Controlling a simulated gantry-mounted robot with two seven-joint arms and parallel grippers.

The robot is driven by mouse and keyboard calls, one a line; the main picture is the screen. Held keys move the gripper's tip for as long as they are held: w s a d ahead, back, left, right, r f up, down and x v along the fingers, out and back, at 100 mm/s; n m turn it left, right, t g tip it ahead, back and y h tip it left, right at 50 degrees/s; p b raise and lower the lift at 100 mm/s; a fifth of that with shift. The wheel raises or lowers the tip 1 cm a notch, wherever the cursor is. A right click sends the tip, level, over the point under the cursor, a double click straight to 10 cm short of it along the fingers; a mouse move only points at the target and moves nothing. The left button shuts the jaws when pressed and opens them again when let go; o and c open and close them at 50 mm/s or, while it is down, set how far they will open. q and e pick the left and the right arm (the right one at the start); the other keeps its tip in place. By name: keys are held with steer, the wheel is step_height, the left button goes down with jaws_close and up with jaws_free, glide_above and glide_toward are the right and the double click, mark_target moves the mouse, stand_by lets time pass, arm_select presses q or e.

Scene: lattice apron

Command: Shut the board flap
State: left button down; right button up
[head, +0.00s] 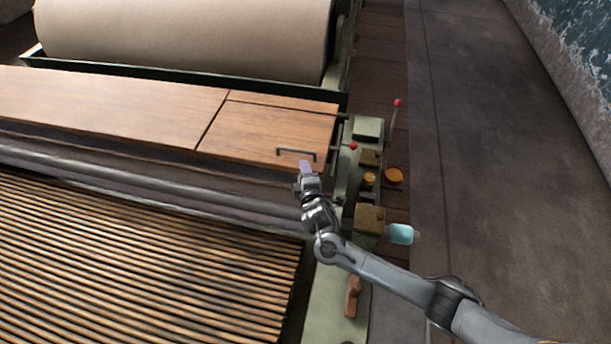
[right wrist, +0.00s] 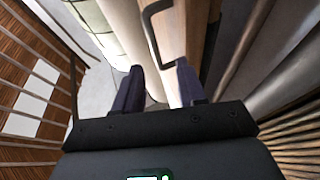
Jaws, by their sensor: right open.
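The board flap (head: 262,128) is a brown wooden panel at the right end of a long wooden board (head: 110,102). In the head view it looks about level with the board, with a dark seam on its left; I cannot tell whether a small gap remains. A dark bar handle (head: 296,152) stands near its front edge. It also shows in the right wrist view (right wrist: 150,30). My left gripper is out of view.
A large beige roll (head: 185,38) lies behind the board. A metal roller (head: 130,185) and wooden slats (head: 130,260) lie in front. A green side frame to the right carries a red-tipped lever (head: 397,103), an orange knob (head: 394,175) and a teal-ended bottle (head: 402,234).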

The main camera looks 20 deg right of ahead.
steer(key=shift+v, duration=1.1)
steer(key=shift+f, duration=0.1)
